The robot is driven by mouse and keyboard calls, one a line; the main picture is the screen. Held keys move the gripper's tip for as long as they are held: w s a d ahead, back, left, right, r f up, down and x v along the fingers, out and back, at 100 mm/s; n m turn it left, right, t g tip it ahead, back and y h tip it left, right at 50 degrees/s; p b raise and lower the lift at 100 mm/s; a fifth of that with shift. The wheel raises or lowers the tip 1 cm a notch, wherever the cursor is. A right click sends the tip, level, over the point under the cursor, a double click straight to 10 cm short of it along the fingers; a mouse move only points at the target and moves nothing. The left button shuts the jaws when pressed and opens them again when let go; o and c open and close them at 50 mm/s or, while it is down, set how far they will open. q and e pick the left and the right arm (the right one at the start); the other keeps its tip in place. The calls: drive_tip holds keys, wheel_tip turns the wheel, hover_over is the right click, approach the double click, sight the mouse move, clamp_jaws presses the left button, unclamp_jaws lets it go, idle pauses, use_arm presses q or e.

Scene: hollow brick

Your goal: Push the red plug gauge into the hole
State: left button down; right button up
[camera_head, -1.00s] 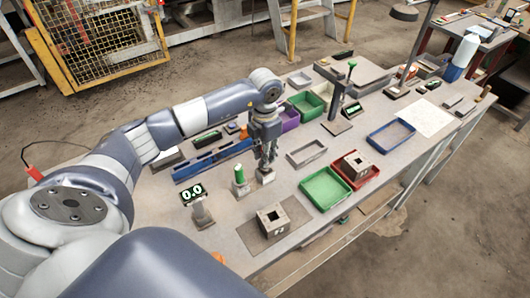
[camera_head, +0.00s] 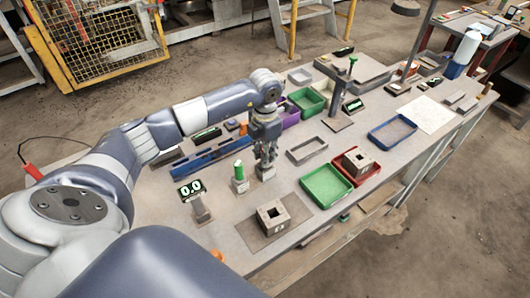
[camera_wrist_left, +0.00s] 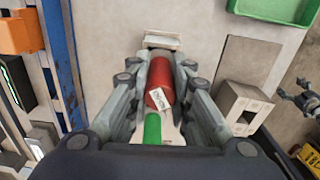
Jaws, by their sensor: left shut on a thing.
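The red plug gauge (camera_wrist_left: 160,80) shows in the left wrist view as a red cylinder with a white label. My left gripper (camera_wrist_left: 162,88) is shut on it, with fingers on both sides. In the head view my left gripper (camera_head: 266,160) is low over the table, above a small pale block (camera_head: 267,173), and the red gauge cannot be made out there. A hollow brick (camera_head: 282,223) with a square hole on top sits on a grey plate (camera_head: 256,239); it also shows at the right of the wrist view (camera_wrist_left: 233,98). A small dark part beyond it looks like my right gripper (camera_wrist_left: 294,94).
A green-topped gauge (camera_head: 239,172) stands left of my left gripper, near a display reading 0.0 (camera_head: 189,190). A blue rack (camera_head: 205,160) lies behind it. Green (camera_head: 325,203) and red (camera_head: 373,174) trays are to the right; a second brick (camera_head: 358,161) is in the red one.

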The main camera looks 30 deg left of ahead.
use_arm(q)
drive_tip(key=shift+f, duration=0.35)
drive_tip(key=c, duration=1.4)
unclamp_jaws()
drive_tip(key=shift+o, duration=0.2)
drive_tip(key=shift+r, duration=0.15)
wheel_tip(320, 180, up, 12)
drive_tip(key=shift+f, duration=0.1)
